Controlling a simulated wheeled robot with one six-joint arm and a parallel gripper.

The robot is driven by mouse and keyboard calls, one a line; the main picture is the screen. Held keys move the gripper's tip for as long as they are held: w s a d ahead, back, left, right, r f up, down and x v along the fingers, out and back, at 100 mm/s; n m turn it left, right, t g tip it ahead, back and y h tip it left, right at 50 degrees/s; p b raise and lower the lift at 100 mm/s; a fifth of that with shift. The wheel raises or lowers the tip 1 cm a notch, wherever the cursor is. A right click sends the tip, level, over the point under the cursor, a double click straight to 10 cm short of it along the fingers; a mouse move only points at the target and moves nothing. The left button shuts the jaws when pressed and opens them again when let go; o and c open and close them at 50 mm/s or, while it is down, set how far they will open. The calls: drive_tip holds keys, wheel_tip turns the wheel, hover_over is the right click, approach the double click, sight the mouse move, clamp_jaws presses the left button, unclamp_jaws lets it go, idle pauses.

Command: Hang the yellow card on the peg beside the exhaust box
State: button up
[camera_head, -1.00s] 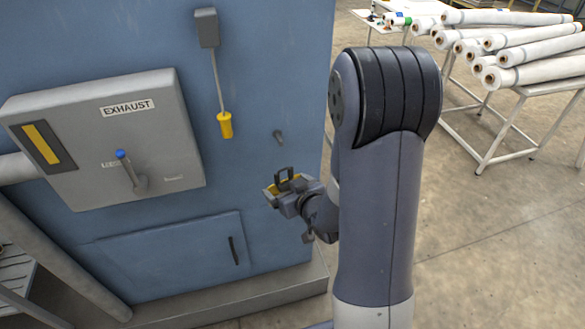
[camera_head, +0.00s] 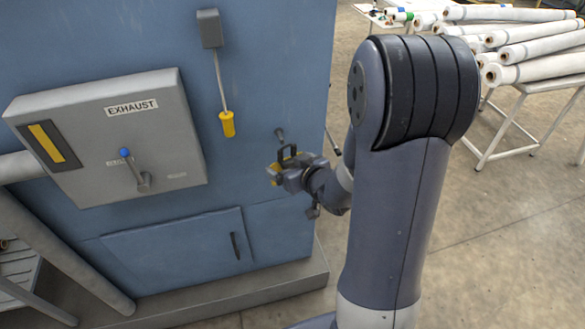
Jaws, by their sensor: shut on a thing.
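The grey exhaust box (camera_head: 108,150), labelled EXHAUST and fitted with a blue-tipped lever, is on the blue machine face at left. The peg (camera_head: 279,134) juts from the blue panel to the right of the box. My gripper (camera_head: 279,171) is just below the peg and is shut on the yellow card (camera_head: 274,168). Only small yellow patches of the card show; the jaws hide most of it. I cannot tell whether the card touches the peg.
A yellow-handled pendant (camera_head: 226,123) hangs from a grey holder between the box and the peg. A blue hatch (camera_head: 170,253) with a handle is below. A white table (camera_head: 527,90) with several white rolls stands at back right. Open floor lies to the right.

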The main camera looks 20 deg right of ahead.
drive_tip(key=shift+w+f+p, duration=0.2)
drive_tip(key=shift+w+p, duration=0.15)
drive_tip(key=shift+w, duration=2.2)
drive_tip(key=shift+w+f+b, duration=0.35)
drive_tip(key=shift+w+f, duration=0.05)
drive_tip(key=shift+w, duration=0.3)
drive_tip(key=shift+f, duration=0.1)
drive_tip(key=o, duration=0.7)
drive_tip(key=shift+a, duration=0.1)
drive_tip(key=shift+s, duration=0.1)
drive_tip(key=shift+s+d, duration=0.1)
drive_tip(key=shift+d, duration=0.1)
drive_tip(key=v, duration=1)
drive_tip(key=shift+s+r, duration=0.25)
